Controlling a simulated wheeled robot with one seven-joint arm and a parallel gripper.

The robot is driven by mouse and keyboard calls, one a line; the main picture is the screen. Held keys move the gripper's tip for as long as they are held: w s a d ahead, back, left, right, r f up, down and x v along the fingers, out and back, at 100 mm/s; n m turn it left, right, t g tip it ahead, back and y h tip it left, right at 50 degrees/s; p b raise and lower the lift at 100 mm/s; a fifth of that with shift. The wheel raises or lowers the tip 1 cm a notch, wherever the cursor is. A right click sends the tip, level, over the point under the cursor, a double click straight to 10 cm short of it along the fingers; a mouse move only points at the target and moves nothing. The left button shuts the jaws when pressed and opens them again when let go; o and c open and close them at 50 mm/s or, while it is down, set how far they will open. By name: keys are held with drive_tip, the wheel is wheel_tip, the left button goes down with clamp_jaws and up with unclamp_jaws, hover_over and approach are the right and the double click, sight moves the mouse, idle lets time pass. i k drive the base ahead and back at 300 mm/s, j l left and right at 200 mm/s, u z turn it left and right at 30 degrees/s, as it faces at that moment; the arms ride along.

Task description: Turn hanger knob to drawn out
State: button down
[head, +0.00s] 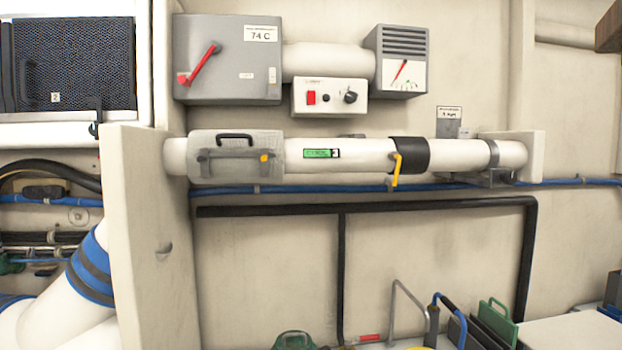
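A white horizontal pipe (350,153) runs across the wall between two pale uprights. Near its right end a grey metal strap (492,153) goes around it, with a metal bracket (490,179) below. Above the pipe there, a grey block (447,128) stands under a small label (449,113). I cannot tell for sure which small part is the hanger knob, or its setting. A yellow lever (397,169) hangs down from a black collar (411,155) on the pipe. My gripper is not in this view.
Above the pipe are a grey box with a red lever (200,62), a white control box with a black knob (350,97), and a gauge box (402,75). Left is a pale upright panel (150,230). Several items, including a green-handled one (497,313), stand at bottom right.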

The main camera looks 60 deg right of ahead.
sight(508, 178)
drive_tip(key=k+l+z, duration=0.3)
drive_tip(key=k+l, duration=0.35)
drive_tip(key=k+l+z, duration=0.3)
drive_tip(key=k+l, duration=0.4)
drive_tip(key=l, duration=0.1)
